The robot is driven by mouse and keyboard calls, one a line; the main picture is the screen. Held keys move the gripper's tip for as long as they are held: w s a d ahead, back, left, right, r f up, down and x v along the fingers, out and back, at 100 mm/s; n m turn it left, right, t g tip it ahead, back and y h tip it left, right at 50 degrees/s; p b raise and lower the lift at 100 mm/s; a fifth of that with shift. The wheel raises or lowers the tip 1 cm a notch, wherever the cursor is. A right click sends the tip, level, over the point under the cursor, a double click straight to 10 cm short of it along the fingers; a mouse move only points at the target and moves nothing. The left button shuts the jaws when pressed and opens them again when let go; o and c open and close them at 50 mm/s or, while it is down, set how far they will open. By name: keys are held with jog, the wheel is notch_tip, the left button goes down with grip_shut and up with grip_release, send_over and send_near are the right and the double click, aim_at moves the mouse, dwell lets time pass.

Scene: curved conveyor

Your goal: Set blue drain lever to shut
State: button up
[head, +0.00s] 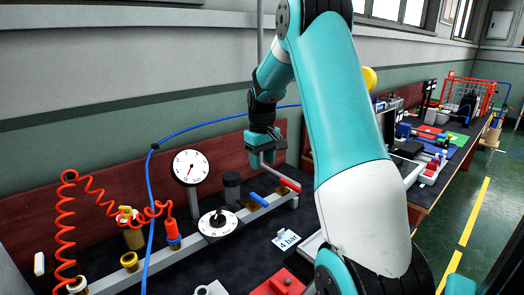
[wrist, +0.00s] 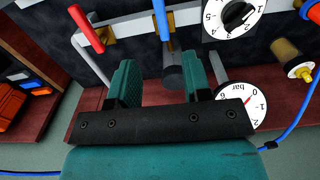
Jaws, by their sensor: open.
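The blue drain lever (head: 258,200) sits on the grey pipe (head: 215,225) on the bench. It also shows at the top of the wrist view (wrist: 161,18), where it lies roughly across the pipe. My gripper (head: 263,152) hangs above and behind the levers, near the red back panel. In the wrist view its two fingers (wrist: 160,78) are spread apart with nothing held. The blue lever lies beyond the fingertips, lined up with the gap between them, and is not touched.
A red lever (head: 281,179) is close right of the blue one. A dark cylinder (head: 231,186), a round gauge (head: 191,168) and a white dial with a black knob (head: 217,223) stand left. A blue hose (head: 152,205) and red coiled hose (head: 65,225) rise farther left.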

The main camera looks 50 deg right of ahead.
notch_tip(320, 180, up, 4)
jog(key=shift+f, duration=0.15)
dwell(0.6)
jog(key=s+a+r+n+t+y, duration=0.1)
jog(key=a+r+n, duration=0.1)
jog(key=a, duration=0.9)
jog(key=s+a+r+n, duration=0.1)
jog(key=a+r+n, duration=0.1)
jog(key=a, duration=0.9)
jog(key=s+a+n+g+y, duration=0.1)
jog(key=s+a+n+y, duration=0.2)
jog(key=s+a, duration=1.5)
jog(key=shift+s+a+n, duration=0.35)
jog(key=shift+s+n, duration=0.4)
jog(key=shift+n, duration=0.25)
jog(key=shift+d, duration=0.15)
